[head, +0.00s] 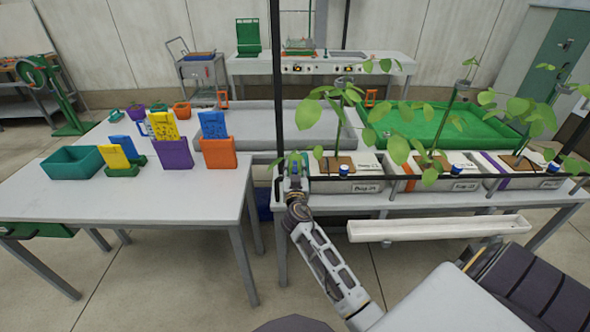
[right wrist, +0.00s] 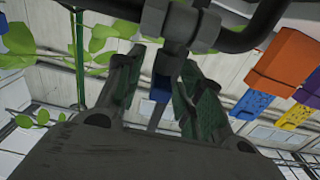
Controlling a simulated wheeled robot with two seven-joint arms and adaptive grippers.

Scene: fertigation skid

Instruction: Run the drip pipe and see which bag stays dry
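Three white grow bags with plants stand in a row on the right-hand table in the head view: left (head: 345,187), middle (head: 450,185) and right (head: 530,184). Their printed labels are too small to read surely. A dark drip pipe (head: 400,178) runs along their front, with small blue pieces at the bags. My right gripper (head: 293,163) is at the pipe's left end. In the right wrist view its green-padded fingers (right wrist: 158,88) are apart, around a blue lever (right wrist: 161,88) below a grey valve body (right wrist: 182,22). A gap shows beside the lever. My left gripper is out of view.
A white gutter (head: 440,228) hangs below the bags' front. A green tray (head: 445,128) and a grey tray (head: 255,130) lie behind. The left table (head: 110,205) holds a teal bin (head: 72,162) and several coloured holders. Dark uprights stand close to my right gripper.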

